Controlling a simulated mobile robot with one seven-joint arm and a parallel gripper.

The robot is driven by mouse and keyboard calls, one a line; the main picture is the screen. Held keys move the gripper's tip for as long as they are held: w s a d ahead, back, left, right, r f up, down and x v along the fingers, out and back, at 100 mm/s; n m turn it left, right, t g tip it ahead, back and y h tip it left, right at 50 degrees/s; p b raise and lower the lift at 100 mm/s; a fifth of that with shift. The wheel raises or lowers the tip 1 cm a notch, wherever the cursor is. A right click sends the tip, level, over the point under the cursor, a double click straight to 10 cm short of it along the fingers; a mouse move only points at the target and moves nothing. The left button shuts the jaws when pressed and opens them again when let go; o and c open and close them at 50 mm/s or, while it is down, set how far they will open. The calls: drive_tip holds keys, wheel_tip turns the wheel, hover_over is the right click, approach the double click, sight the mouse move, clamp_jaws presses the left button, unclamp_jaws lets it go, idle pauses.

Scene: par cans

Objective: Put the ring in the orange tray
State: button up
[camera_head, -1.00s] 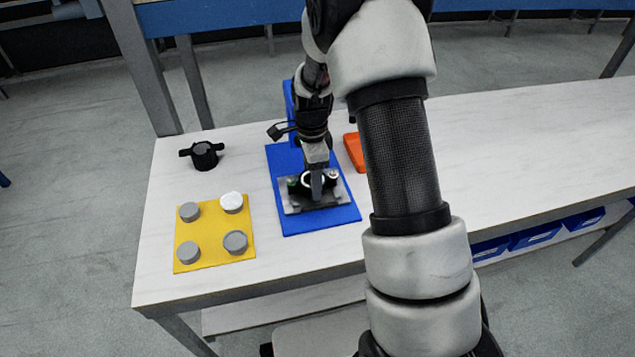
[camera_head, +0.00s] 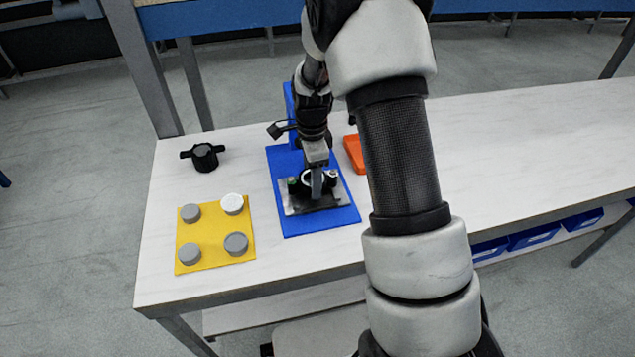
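A white ring (camera_head: 306,178) sits at the fixture on the blue mat (camera_head: 300,222), partly hidden by my gripper. My gripper (camera_head: 316,190) points down over the metal plate (camera_head: 293,207) of that fixture, with a finger at the ring. I cannot tell whether the fingers are open or closed on the ring. The orange tray (camera_head: 354,154) lies just right of the blue mat, and my arm hides its right part.
A yellow mat (camera_head: 214,234) with several grey and white round pieces lies at the front left. A black two-handled part (camera_head: 203,156) stands behind it. The white table (camera_head: 520,150) is clear at the right, beyond my arm.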

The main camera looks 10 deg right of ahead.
drive_tip(key=shift+r+p, duration=1.7)
drive_tip(key=shift+r, duration=0.8)
drive_tip(key=shift+r+p, duration=1.2)
drive_tip(key=shift+r, duration=0.3)
